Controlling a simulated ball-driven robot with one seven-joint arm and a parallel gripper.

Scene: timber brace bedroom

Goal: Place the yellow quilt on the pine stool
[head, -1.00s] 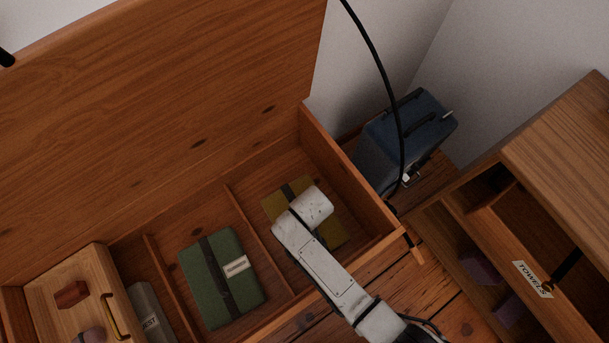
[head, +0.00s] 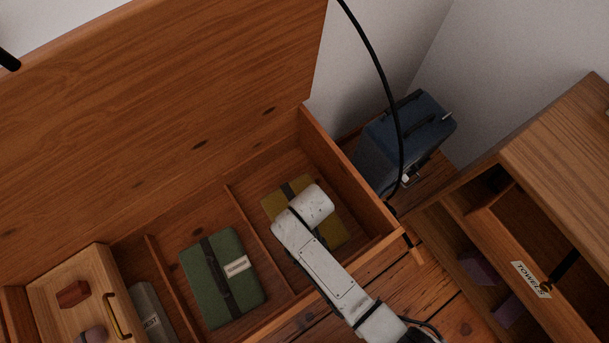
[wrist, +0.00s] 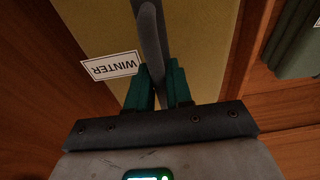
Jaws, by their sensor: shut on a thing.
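The yellow quilt (head: 274,207) lies folded in the right compartment of the open wooden chest, with a dark strap around it. In the wrist view the quilt (wrist: 205,55) fills the upper middle, with a white tag reading WINTER (wrist: 110,66). My gripper (wrist: 162,82) has its green fingers closed on the quilt's dark strap. In the head view my arm covers the gripper and part of the quilt. I see no pine stool in either view.
A green strapped bundle (head: 208,285) lies in the chest's neighbouring compartment, behind a low divider (head: 252,222). The chest's right wall (head: 350,180) and raised lid (head: 170,110) stand close. A blue suitcase (head: 375,140) and a cabinet labelled TOWELS (head: 531,279) are at right.

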